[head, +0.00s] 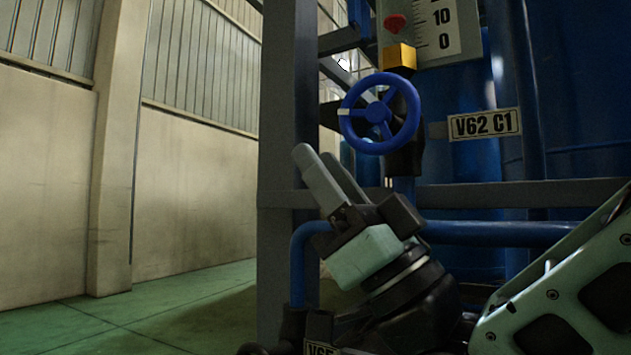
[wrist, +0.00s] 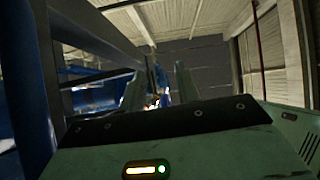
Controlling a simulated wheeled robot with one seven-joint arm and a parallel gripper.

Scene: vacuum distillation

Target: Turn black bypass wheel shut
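No black wheel can be made out for certain in either view. My gripper (head: 315,156) is below and left of this wheel in the picture, pointing up and left. Its two fingers are apart with nothing between them. In the wrist view my gripper (wrist: 162,72) also shows two separated fingers, with no wheel between them.
A dark steel post (head: 288,110) stands just behind my gripper, with a crossbeam (head: 520,193) and blue pipe (head: 490,233) to the right. A partly hidden plate (head: 321,348) begins "V6" at the bottom edge. Green floor (head: 130,315) at left is clear.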

